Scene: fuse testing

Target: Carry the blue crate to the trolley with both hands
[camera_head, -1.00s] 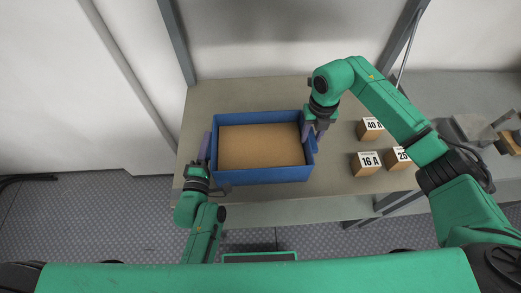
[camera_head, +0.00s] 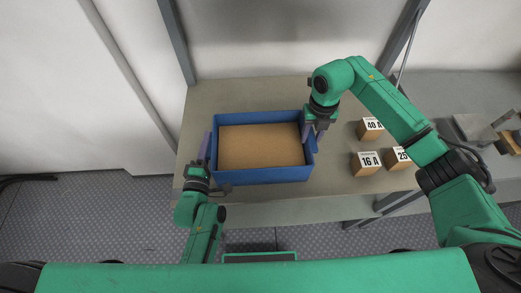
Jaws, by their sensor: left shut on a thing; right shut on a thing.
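The blue crate (camera_head: 265,175) sits on the table, open at the top, with a flat brown surface inside. My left gripper (camera_head: 205,155) is at the crate's left side, shut on its left wall. My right gripper (camera_head: 312,133) reaches down from above and is shut on the crate's right wall. The fingertips are partly hidden against the walls. The trolley cannot be made out in this view.
Small brown boxes marked 40 A (camera_head: 369,130), 16 A (camera_head: 365,165) and 25 (camera_head: 400,158) stand on the table (camera_head: 335,185) to the right of the crate. Grey posts rise at the back. Patterned floor (camera_head: 100,215) lies in front and left.

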